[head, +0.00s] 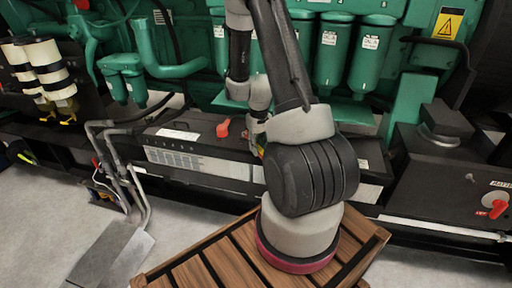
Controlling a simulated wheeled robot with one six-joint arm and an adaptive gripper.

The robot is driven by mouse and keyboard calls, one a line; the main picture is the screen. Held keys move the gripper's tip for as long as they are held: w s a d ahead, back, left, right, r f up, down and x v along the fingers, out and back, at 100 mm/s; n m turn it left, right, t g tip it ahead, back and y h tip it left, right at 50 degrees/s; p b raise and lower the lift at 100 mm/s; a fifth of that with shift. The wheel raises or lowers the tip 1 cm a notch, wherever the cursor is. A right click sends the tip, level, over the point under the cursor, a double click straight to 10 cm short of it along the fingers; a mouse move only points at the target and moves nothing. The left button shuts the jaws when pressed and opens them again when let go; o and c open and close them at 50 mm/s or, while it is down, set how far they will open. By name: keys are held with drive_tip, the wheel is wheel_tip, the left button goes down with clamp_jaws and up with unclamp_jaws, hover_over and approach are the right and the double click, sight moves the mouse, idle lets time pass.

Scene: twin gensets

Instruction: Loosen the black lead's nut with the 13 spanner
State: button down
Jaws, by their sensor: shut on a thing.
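My arm rises from its base at the lower middle and reaches down behind itself to the battery area. Its wrist (257,122) is over the right part of a low grey and black box (190,150) with a slotted front. My gripper's fingers are hidden behind my own arm, and so is whatever they hold. The 13 spanner cannot be made out. The black lead's nut cannot be made out either. A red handle or cap (222,128) is on top of the box, just left of my wrist.
Green engine (180,60) with green canisters (370,42) stands behind. Bent grey pipes (128,170) rise at left. A slatted wooden platform (185,272) lies in front. A red rotary switch (497,208) is at right. Floor at lower left is partly clear.

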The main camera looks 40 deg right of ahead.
drive_tip(key=shift+d, duration=0.15)
drive_tip(key=shift+d+n, duration=0.7)
drive_tip(key=shift+d, duration=0.05)
drive_tip(key=shift+d+n, duration=0.7)
drive_tip(key=shift+d, duration=0.15)
idle(0.3)
drive_tip(key=shift+a, duration=0.3)
drive_tip(key=shift+a+m, duration=0.15)
drive_tip(key=shift+m, duration=0.15)
drive_tip(key=shift+a, duration=0.2)
